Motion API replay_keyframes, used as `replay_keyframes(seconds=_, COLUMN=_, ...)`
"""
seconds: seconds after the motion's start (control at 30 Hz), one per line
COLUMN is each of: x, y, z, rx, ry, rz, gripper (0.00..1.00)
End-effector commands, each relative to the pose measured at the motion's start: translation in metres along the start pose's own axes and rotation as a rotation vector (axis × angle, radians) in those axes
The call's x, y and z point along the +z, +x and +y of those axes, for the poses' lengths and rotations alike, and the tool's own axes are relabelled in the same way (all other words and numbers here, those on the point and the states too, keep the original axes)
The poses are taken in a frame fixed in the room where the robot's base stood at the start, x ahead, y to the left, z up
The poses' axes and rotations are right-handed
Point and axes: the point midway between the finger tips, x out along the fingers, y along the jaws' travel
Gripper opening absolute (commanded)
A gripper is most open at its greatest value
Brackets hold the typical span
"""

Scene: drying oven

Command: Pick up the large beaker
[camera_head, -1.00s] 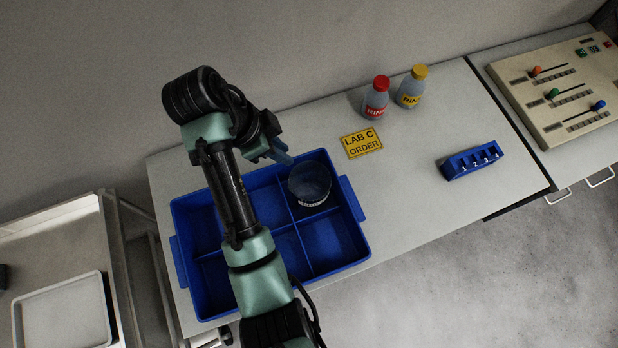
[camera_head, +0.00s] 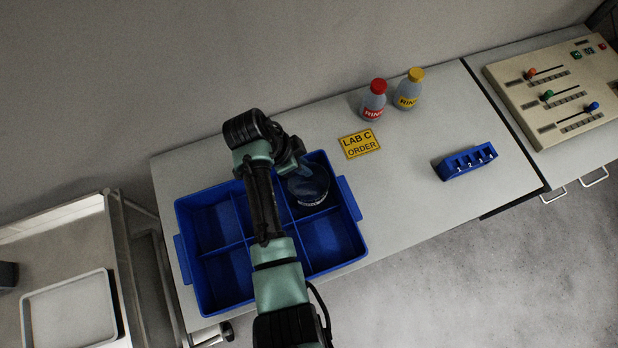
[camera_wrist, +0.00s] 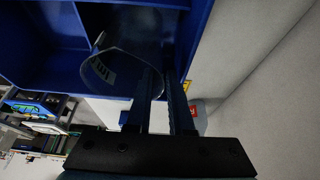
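The large beaker (camera_head: 308,188), clear glass with a white label, stands in the back right compartment of the blue divided crate (camera_head: 347,198). My gripper (camera_head: 298,167) is at the beaker's upper left edge in the head view, pointing down towards it. In the wrist view the beaker (camera_wrist: 112,74) is left of and partly behind my gripper's two dark fingers (camera_wrist: 163,78). The fingers are apart with a narrow gap, close to the beaker's rim. I cannot tell whether they touch the glass or stand on either side of its wall.
The crate's other visible compartments look empty. A control panel (camera_head: 556,88) is at far right.

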Motion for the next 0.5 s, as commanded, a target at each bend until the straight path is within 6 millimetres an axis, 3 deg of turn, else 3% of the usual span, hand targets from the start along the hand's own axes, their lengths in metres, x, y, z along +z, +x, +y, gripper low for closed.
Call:
replay_keyframes(seconds=0.13, x=-0.0002, y=-0.0001, z=-0.0002, rx=-0.001, ry=0.001, rz=0.000, gripper=0.20)
replay_keyframes(seconds=0.27, x=-0.0003, y=-0.0003, z=-0.0003, rx=-0.001, ry=0.001, rz=0.000, gripper=0.00)
replay_keyframes(seconds=0.5, x=-0.0003, y=-0.0005, z=-0.0003, rx=-0.001, ry=0.000, rz=0.000, gripper=0.00)
